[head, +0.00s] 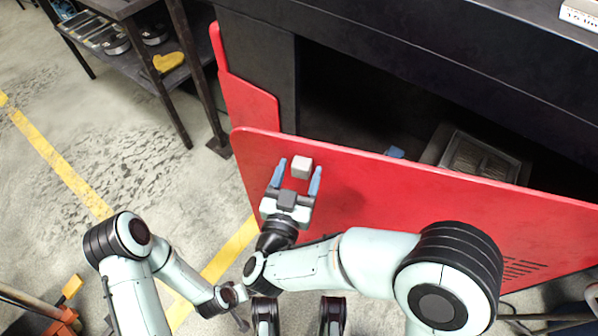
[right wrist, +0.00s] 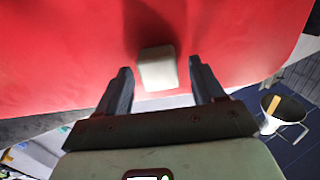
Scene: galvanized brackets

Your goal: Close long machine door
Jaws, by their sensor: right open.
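The long machine door (head: 370,190) is a wide red panel standing away from the dark machine body, with the opening behind it showing. A small pale block-shaped handle (head: 302,168) sits on its outer face near the upper left corner. My right gripper (head: 298,171) is open, with its two blue-grey fingers on either side of the handle. In the right wrist view the handle (right wrist: 158,68) shows between the open fingertips, with gaps on both sides. My left arm is folded low at the left. Its gripper end is small and dark, and its fingers cannot be made out.
The dark machine interior (head: 345,100) holds a grey tray-like part (head: 475,155). A dark shelf (head: 125,60) with round items and a yellow object (head: 168,62) stands at upper left. Yellow lines mark the open concrete floor. A white bucket (right wrist: 283,112) shows in the right wrist view.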

